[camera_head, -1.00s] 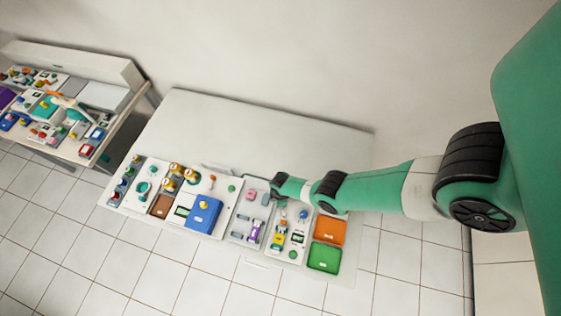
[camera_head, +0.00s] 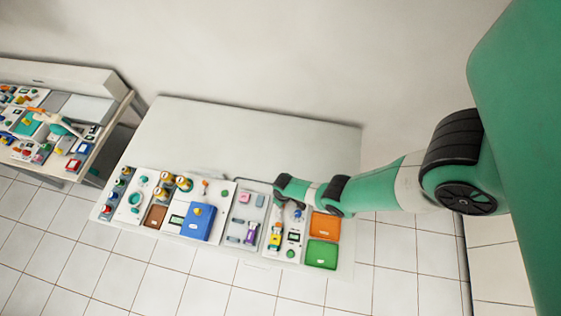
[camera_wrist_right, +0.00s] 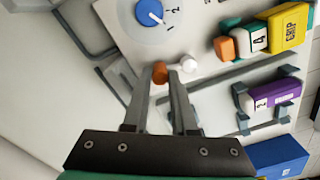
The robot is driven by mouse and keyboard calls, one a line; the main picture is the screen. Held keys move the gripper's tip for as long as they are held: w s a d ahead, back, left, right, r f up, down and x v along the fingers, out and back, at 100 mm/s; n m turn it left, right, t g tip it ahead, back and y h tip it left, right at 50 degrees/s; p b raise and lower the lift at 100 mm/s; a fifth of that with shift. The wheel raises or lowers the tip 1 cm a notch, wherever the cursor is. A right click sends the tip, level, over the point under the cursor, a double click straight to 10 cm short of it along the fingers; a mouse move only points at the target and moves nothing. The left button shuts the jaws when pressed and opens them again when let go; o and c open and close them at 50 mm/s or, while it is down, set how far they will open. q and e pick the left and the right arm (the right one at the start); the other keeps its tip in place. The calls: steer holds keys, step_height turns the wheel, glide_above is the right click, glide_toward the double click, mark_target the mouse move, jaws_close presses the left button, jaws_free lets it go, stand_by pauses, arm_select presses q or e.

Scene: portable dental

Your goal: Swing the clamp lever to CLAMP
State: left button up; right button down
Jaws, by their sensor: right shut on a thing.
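In the right wrist view a small orange cylinder (camera_wrist_right: 160,72) stands between the fingertips of my right gripper (camera_wrist_right: 161,76), which is shut on it. A white round-ended piece (camera_wrist_right: 188,64) sits just right of the right fingertip. I cannot read a CLAMP mark, and cannot tell which of these pieces belongs to the clamp lever. In the head view my right gripper (camera_head: 278,188) is over the far edge of the workstation, between the grey tray (camera_head: 238,221) and the white panel, and its tips are hidden. My left gripper is not in view.
A blue dial (camera_wrist_right: 149,12) marked 1 and 2 is near the gripper. A yellow block (camera_wrist_right: 289,26), a purple-ended piece (camera_wrist_right: 280,94) and a blue block (camera_wrist_right: 277,156) lie to the right. Orange (camera_head: 325,226) and green (camera_head: 321,254) bins stand at the right end.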

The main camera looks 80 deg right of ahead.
steer(key=shift+s+a+m, duration=0.15)
steer(key=shift+s+m, duration=0.15)
steer(key=shift+m, duration=0.5)
steer(key=shift+s+a+m, duration=0.15)
steer(key=shift+s+m, duration=0.1)
steer(key=shift+m, duration=0.55)
steer(key=c, duration=0.7)
jaws_free()
